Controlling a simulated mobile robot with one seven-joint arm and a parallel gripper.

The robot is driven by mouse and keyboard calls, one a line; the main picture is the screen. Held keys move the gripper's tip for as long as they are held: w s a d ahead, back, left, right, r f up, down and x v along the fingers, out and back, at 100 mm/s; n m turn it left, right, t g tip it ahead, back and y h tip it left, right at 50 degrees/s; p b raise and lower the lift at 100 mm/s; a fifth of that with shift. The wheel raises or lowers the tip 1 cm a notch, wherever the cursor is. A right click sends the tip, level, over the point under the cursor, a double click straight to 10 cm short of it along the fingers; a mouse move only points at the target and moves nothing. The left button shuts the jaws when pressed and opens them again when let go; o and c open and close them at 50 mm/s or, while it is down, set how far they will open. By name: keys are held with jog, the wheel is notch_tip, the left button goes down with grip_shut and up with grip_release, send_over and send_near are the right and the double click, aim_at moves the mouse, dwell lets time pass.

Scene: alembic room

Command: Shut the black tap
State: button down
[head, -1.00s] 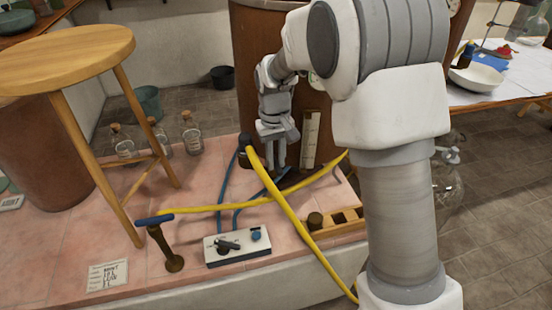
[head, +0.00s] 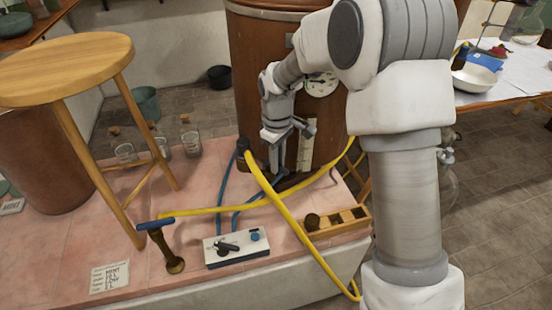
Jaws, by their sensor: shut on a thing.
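My gripper (head: 292,150) is in front of the lower part of the brown vessel (head: 250,65), pointing down, with its fingers close together. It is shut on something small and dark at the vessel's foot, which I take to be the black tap. My fingers cover most of it, so how far its handle is turned cannot be told. A dark upright fitting (head: 243,145) stands just left of my gripper, where the yellow hose (head: 285,207) and blue hose (head: 222,183) come together.
A wooden stool (head: 65,65) stands at the left, with glass bottles (head: 190,143) behind it. A brass tap with a blue handle (head: 160,228), a control box (head: 237,247) and a wooden rack (head: 335,222) occupy the front of the pink tiled bench (head: 60,255).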

jog(key=shift+w+d+n+p, duration=0.15)
jog(key=shift+n+p, duration=0.2)
jog(key=shift+n, duration=0.45)
jog(key=shift+w+n+p, duration=0.15)
jog(key=shift+n+p, duration=0.15)
jog(key=shift+n, duration=0.5)
jog(key=c, duration=0.8)
grip_release()
jog(key=shift+o, duration=0.2)
